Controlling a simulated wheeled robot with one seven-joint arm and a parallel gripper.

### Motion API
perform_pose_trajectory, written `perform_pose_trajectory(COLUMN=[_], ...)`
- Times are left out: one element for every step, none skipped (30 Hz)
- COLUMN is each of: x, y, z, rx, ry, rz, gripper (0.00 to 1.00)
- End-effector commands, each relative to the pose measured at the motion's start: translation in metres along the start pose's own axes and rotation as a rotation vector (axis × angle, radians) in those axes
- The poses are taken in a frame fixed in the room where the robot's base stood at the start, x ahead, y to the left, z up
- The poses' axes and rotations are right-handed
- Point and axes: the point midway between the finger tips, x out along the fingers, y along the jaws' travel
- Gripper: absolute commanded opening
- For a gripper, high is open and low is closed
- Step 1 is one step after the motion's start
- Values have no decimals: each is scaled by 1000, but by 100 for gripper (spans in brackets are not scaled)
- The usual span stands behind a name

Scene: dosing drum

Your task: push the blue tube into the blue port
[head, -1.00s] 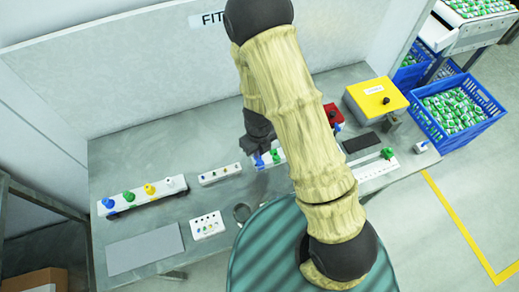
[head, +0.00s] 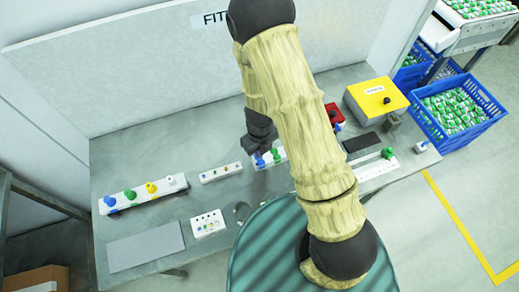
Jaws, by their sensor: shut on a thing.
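My gripper (head: 261,149) is dark and points down at the left end of a white block (head: 265,165) on the bench, left of my forearm. It is shut on a blue tube (head: 259,160), which shows just below the fingers. The tube is over or in the block's left end; I cannot tell how deep it sits. The blue port is hidden under the tube and fingers or too small to make out. A green piece (head: 276,155) stands close to the right of the blue tube. My forearm hides the block's right part.
A white rack (head: 143,196) with blue, green, yellow and white pieces stands at left. A narrow white strip (head: 221,172) and a small holed block (head: 208,224) lie between. A grey mat (head: 146,246) lies in front. A yellow box (head: 377,97) stands at right.

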Motion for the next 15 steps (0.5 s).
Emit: perform_pose_trajectory(x=[1, 1, 2, 2, 3, 3, 4, 4, 5, 6, 6, 6, 7, 7, 7], y=[0, 0, 0, 0, 0, 0, 0, 0, 0, 0, 0, 0, 0, 0, 1], z=[0, 0, 0, 0, 0, 0, 0, 0, 0, 0, 0, 0, 0, 0, 0], rx=[0, 0, 0, 0, 1, 1, 1, 1, 1, 1, 1, 1, 1, 1, 1], ry=[0, 0, 0, 0, 0, 0, 0, 0, 0, 0, 0, 0, 0, 0, 0], rz=[0, 0, 0, 0, 0, 0, 0, 0, 0, 0, 0, 0, 0, 0, 0], gripper=[0, 0, 0, 0, 0, 0, 0, 0, 0, 0, 0, 0, 0, 0, 0])
